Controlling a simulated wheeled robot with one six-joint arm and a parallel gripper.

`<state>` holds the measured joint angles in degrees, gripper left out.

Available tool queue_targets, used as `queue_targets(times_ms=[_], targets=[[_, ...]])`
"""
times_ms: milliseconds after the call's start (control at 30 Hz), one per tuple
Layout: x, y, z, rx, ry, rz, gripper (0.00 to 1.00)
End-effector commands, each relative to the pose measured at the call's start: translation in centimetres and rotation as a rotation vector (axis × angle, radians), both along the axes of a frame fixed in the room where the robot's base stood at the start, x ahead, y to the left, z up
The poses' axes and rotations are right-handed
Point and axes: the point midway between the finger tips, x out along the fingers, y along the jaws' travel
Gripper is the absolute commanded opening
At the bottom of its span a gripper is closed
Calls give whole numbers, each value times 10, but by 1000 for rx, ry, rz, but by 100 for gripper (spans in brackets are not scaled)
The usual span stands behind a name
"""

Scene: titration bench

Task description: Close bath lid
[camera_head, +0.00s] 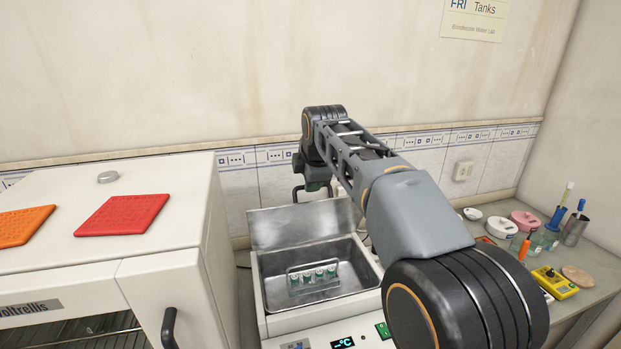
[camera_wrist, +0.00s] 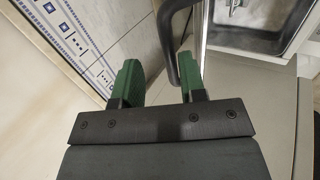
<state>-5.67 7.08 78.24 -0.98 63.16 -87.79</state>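The bath lid (camera_head: 290,228) is a metal panel standing open and upright at the back of the bath (camera_head: 268,273) in the head view. Its dark looped handle (camera_head: 295,193) rises at the lid's top edge. In the wrist view the handle (camera_wrist: 173,45) is a black curved bar, and the lid shows edge-on as a thin metal strip (camera_wrist: 203,30). My gripper (camera_wrist: 160,78) is open, its green fingers apart. The handle bar reaches down close beside the right finger; I cannot tell whether they touch. In the head view my gripper (camera_head: 317,185) is at the handle, partly hidden by my arm.
A rack of green-banded vials (camera_head: 313,273) sits inside the bath. A white oven (camera_head: 160,245) with a red mat (camera_head: 123,214) and an orange mat (camera_head: 22,226) stands at left. The tiled wall (camera_wrist: 75,35) is close behind. Pots and a yellow device (camera_head: 555,283) crowd the right bench.

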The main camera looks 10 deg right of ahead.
Motion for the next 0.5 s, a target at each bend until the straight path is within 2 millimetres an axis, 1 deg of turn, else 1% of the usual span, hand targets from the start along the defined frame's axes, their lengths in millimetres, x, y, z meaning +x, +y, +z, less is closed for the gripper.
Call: queue_targets(times_ms=[33, 500], targets=[[-3, 0, 5, 0, -1, 0, 38], [-22, -1, 34, 0, -1, 0, 38]])
